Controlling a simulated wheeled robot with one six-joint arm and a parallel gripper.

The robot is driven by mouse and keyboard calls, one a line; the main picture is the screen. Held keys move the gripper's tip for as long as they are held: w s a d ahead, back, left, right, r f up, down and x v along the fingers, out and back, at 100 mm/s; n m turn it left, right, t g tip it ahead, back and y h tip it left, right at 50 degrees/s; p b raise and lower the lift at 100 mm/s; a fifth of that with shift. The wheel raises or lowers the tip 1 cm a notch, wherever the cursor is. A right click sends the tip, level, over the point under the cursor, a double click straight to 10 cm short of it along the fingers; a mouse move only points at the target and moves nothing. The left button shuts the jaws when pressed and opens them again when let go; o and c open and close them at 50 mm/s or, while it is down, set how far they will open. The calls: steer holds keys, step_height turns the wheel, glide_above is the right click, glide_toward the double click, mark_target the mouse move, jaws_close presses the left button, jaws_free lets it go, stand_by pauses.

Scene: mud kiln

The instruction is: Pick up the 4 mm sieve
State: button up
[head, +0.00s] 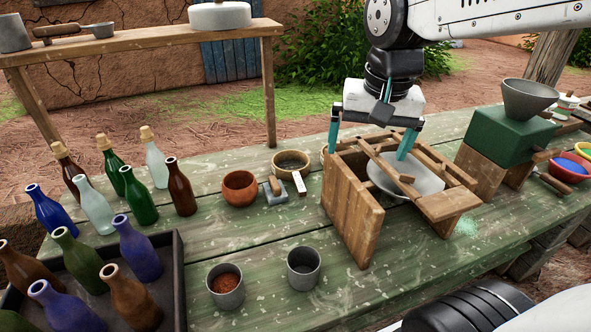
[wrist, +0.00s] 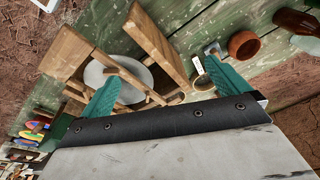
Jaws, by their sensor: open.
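A round, shallow, wooden-rimmed item with a white tag (head: 291,160) lies on the green table left of the wooden frame; it looks like a sieve, but the tag cannot be read. It also shows in the wrist view (wrist: 198,66), near the right finger. My gripper (head: 370,143) is open and empty, its two teal fingers spread above the wooden frame. The wrist view shows the open fingers (wrist: 168,84) too. Part of another round rim (head: 324,154) shows behind the frame's left side, mostly hidden.
The wooden frame (head: 352,208) holds a grey basin (head: 425,181) under wooden bars. A clay bowl (head: 240,187) and a brush-like block (head: 275,191) sit beside the tagged item. Several bottles (head: 139,247) stand left; a green grinder (head: 508,139) stands right. Front table boards are partly clear.

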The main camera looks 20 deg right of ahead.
steer(key=w+d+f+m, duration=0.15)
steer(key=w+m, duration=0.45)
steer(key=w, duration=0.9)
steer(key=m+g, duration=0.2)
steer(key=m, duration=0.6)
glide_above(299, 181)
steer(key=f, duration=1.9)
steer(key=shift+w+d+f, duration=0.2)
steer(key=shift+w+f, duration=0.1)
steer(key=shift+f, duration=0.1)
steer(key=f, duration=0.7)
steer(key=shift+s+a+f, duration=0.2)
steer(key=shift+f, duration=0.1)
steer(key=c, duration=0.7)
